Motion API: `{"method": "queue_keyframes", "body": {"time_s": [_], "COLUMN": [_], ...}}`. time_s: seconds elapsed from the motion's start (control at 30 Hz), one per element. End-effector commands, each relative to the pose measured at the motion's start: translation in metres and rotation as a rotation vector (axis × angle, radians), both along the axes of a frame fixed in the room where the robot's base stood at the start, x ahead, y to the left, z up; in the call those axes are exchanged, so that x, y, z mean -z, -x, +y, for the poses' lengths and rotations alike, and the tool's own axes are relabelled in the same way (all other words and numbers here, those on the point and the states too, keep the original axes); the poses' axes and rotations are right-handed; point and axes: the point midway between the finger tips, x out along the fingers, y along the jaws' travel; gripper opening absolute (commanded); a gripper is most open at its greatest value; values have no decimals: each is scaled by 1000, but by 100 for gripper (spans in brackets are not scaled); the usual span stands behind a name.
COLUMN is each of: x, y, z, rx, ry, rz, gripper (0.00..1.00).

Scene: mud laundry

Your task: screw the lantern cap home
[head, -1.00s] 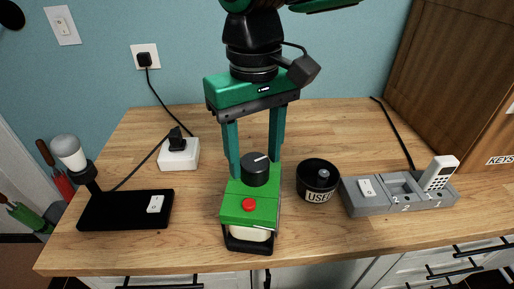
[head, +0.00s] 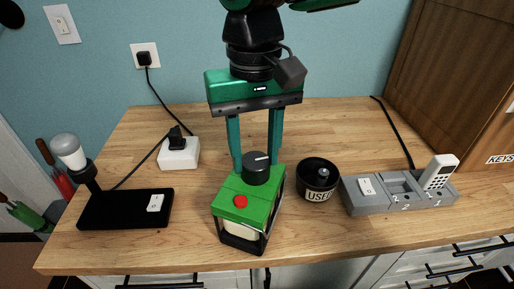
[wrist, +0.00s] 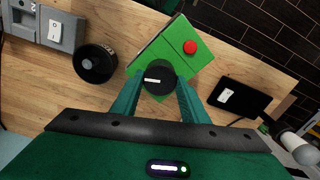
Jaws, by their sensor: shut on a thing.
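The lantern (head: 249,208) stands upright on the wooden counter, with a green top, a red button and a pale body in a dark frame. Its round black cap (head: 257,168) with a white line sits at the back of the green top. My gripper (head: 256,166) reaches down from above and is shut on the cap, one finger on each side. In the wrist view the cap (wrist: 159,79) lies between the fingertips and its white line points left. The thread under the cap is hidden.
A black "USED" pot (head: 318,183) stands close right of the lantern. A grey charging dock (head: 375,204) with a white handset is farther right. A black lamp base (head: 110,211) and a white socket box (head: 178,155) stand left. Bare counter lies between.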

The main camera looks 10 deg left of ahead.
Motion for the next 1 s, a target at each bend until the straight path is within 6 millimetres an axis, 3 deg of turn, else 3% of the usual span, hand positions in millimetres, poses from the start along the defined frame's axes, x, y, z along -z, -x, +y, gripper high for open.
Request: {"method": "queue_keyframes", "body": {"time_s": [0.37, 0.7, 1.0], "x": [1, 2, 2], "y": [0, 0, 0], "z": [0, -1, -1], "rx": [43, 283, 299], "ry": [0, 2, 4], "rz": [1, 2, 2], "gripper": [13, 13, 13]}}
